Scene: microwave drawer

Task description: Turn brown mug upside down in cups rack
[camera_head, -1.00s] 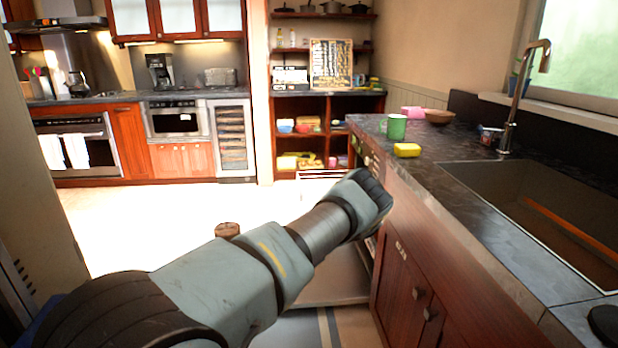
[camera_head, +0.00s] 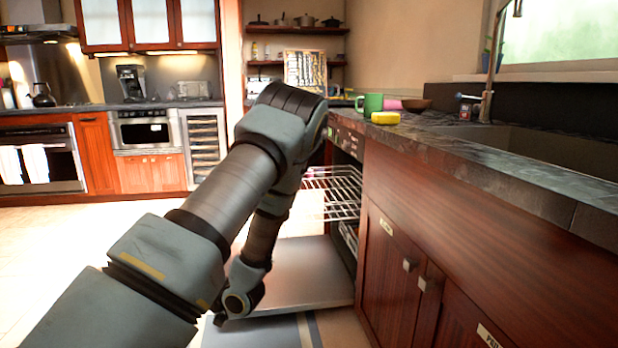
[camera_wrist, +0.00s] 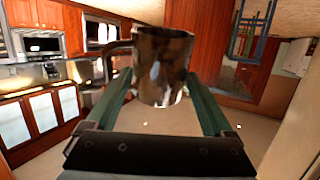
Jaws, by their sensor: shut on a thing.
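The brown mug (camera_wrist: 163,65), dark and mottled, is between the two green fingers of my gripper (camera_wrist: 162,98) in the wrist view, and the gripper is shut on it. Its handle points left. I cannot tell for sure which end of the mug is its open mouth. In the head view the mug and my gripper are hidden; my arm bends down in front of the open dishwasher. A wire rack (camera_head: 338,188), which may be the cups rack, is pulled out of the dishwasher under the counter, partly behind my arm.
The open dishwasher door (camera_head: 305,278) lies low below the rack. Open floor (camera_head: 110,225) is at the left.

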